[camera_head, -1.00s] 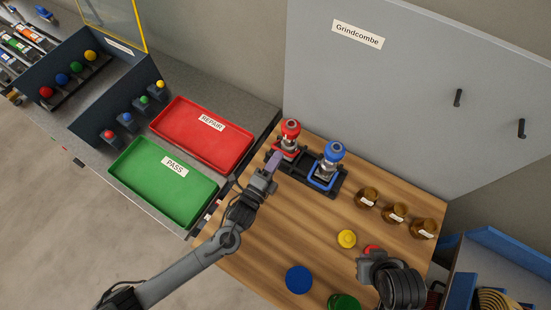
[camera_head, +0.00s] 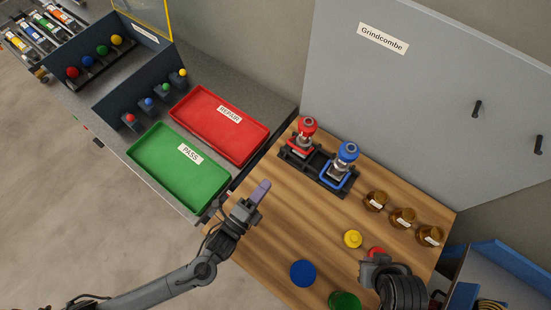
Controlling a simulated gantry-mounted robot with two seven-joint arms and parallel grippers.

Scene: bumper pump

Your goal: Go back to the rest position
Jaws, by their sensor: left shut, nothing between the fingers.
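My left gripper (camera_head: 260,193) is shut and empty, over the left edge of the wooden table, its pale purple fingertips pointing up and right. It is clear of the black rack (camera_head: 318,172), which holds a red-topped pump (camera_head: 306,128) and a blue-topped pump (camera_head: 346,154), both upright. My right gripper (camera_head: 375,258) is at the lower right of the table, beside a red round thing (camera_head: 376,252). Its arm hides its fingers, so I cannot tell whether it is open.
A red REPAIR tray (camera_head: 240,151) and a green PASS tray (camera_head: 158,172) lie on the grey bench at left. Several brown jars (camera_head: 402,218) stand at right. Yellow (camera_head: 352,239), blue (camera_head: 303,273) and green (camera_head: 344,301) round pieces lie on the table. A grey board (camera_head: 410,100) stands behind.

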